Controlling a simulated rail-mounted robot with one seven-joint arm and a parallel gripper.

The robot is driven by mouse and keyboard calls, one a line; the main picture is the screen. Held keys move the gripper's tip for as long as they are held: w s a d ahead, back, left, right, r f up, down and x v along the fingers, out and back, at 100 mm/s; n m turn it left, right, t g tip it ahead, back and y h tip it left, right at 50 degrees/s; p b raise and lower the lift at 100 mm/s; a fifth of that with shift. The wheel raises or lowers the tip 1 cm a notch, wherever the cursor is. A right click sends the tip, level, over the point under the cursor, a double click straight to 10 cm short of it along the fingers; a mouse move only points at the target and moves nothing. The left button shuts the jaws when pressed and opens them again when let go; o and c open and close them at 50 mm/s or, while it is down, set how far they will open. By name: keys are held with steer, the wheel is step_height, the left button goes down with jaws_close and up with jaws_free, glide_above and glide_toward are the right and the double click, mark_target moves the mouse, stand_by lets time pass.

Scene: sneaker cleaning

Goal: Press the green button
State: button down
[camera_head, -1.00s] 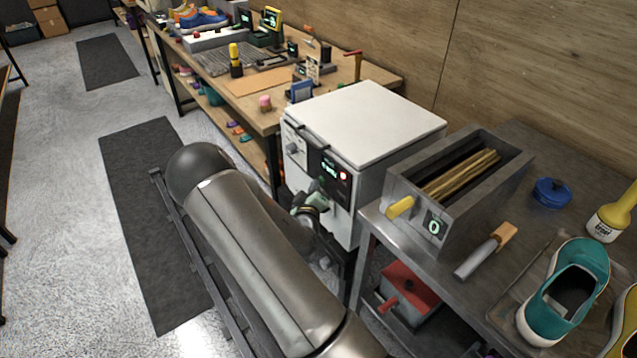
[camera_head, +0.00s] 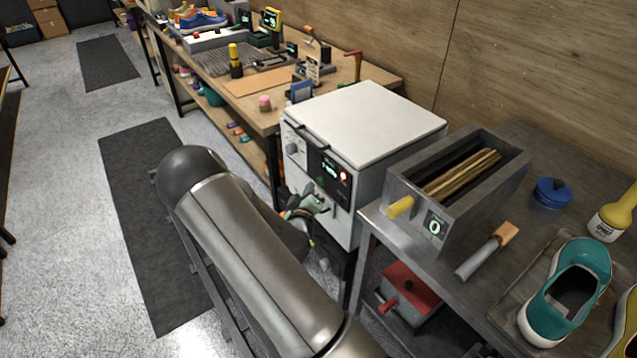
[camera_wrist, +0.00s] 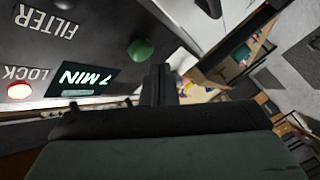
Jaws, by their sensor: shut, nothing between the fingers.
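The green button (camera_wrist: 141,49) shows in the wrist view as a round knob on a dark panel, right of the "FILTER" label and above a "7 MIN" display (camera_wrist: 88,78). My gripper (camera_wrist: 160,80) is shut and empty; its tip is below and right of the button in that view, with a gap between them in the picture. In the head view my gripper (camera_head: 312,196) is at the front of the white machine (camera_head: 365,120), just below its dark control panel (camera_head: 331,170). The green button is small there and hard to make out.
A red light (camera_wrist: 19,90) by the "LOCK" label is on the same panel. A grey bin (camera_head: 470,180) with a yellow handle stands on the metal table at right. A wooden workbench (camera_head: 255,85) with sneakers and tools is behind.

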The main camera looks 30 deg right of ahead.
steer(key=shift+a, duration=0.1)
steer(key=a, duration=0.4)
steer(key=shift+s+a+b, duration=0.2)
steer(key=shift+a+b, duration=0.15)
steer(key=shift+a, duration=0.05)
stand_by(0.6)
steer(key=s+a+r+m+g+y, duration=0.25)
steer(key=s+a+g+y, duration=0.2)
steer(key=a, duration=0.25)
steer(key=s+a+r+m+g+y, duration=0.1)
steer(key=s+a+r+g+y, duration=0.2)
steer(key=s+a+r+y, duration=0.25)
steer(key=s+a+r+n+g, duration=0.1)
steer(key=s+r+g, duration=0.1)
steer(key=s, duration=0.8)
steer(key=s+a+r+n+g+y+p, duration=0.1)
steer(key=s+r, duration=0.4)
steer(key=s, duration=0.5)
steer(key=shift+s+a+r+g, duration=0.25)
steer(key=shift+a+g, duration=0.35)
steer(key=shift+g, duration=0.65)
